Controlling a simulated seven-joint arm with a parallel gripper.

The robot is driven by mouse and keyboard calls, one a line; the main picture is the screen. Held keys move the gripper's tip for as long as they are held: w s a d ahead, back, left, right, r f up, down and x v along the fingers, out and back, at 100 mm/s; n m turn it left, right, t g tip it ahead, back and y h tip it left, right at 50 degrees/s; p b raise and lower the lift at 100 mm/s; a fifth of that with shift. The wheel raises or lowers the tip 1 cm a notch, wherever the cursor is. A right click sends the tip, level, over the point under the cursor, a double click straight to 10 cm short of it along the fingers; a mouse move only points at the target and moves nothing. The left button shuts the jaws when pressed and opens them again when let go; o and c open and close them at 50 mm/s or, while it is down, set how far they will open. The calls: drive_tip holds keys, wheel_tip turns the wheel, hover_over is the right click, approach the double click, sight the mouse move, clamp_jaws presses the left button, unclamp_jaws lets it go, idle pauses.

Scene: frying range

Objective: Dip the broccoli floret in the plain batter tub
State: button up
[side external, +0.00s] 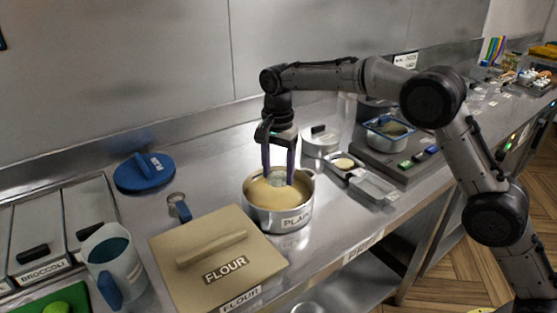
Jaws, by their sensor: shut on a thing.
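The plain batter tub (296,222) is a round metal pot with a "PLAIN" label on its front, filled with tan batter. My gripper (278,177) points straight down over the tub, its two dark fingers inside the rim at the batter. It is shut on a small pale, greyish piece (277,179) between the fingers, which I take to be the broccoli floret. The piece sits at the batter surface; its lower part is hidden, and I cannot tell how deep it is.
A tan lidded "FLOUR" box (215,255) stands close at the tub's left. A jug (113,262), a "BROCCOLI" lidded bin (36,250) and a blue lid (145,172) are farther left. Small trays (374,188) and a blue-rimmed pan (388,132) stand to the right.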

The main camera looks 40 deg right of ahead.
sight(278, 207)
drive_tip(key=shift+f, duration=3.75)
drive_tip(key=shift+a, duration=0.25)
drive_tip(key=shift+d, duration=0.55)
drive_tip(key=shift+a, duration=0.55)
drive_tip(key=shift+d, duration=0.3)
drive_tip(key=shift+r, duration=5.15)
